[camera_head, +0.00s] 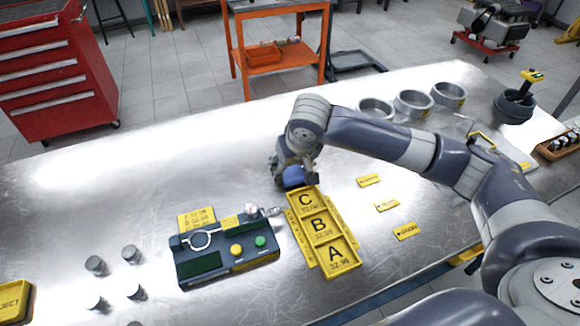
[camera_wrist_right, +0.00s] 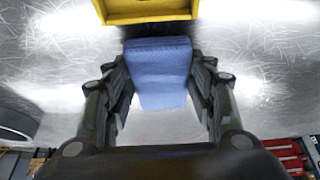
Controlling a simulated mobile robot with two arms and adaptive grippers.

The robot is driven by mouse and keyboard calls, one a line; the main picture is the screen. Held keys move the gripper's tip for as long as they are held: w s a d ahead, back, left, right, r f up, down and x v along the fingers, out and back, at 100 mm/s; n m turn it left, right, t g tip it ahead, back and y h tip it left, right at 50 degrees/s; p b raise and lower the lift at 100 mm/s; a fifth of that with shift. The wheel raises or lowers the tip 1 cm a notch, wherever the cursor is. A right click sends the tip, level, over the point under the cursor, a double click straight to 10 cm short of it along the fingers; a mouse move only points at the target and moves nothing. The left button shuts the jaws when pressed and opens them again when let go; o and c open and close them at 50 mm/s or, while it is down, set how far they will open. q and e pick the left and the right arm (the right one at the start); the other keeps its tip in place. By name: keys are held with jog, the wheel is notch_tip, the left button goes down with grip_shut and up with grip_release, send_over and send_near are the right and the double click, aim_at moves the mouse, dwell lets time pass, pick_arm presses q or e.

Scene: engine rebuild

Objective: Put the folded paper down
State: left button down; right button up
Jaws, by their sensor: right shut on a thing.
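The folded paper (camera_wrist_right: 160,75) is a blue pad between the fingers of my right gripper (camera_wrist_right: 162,95) in the right wrist view. The gripper is shut on it. In the head view my right gripper (camera_head: 292,178) points down at the far end of the yellow lettered tray (camera_head: 333,262), with the blue paper (camera_head: 293,177) showing just beyond compartment C. The tray's edge (camera_wrist_right: 148,18) also shows at the top of the wrist view. I cannot tell whether the paper touches the table. My left gripper is not in view.
A dark gauge box (camera_head: 225,262) with yellow and green buttons stands left of the tray. Small yellow labels (camera_head: 386,205) lie to its right. Several metal cylinders (camera_head: 97,265) stand at the left, and metal rings (camera_head: 413,104) at the back right. The table's back left is bare.

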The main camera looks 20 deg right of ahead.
jog(key=shift+f, duration=0.2)
jog(key=o, duration=0.9)
jog(key=shift+f, duration=0.1)
jog(key=shift+o, duration=0.2)
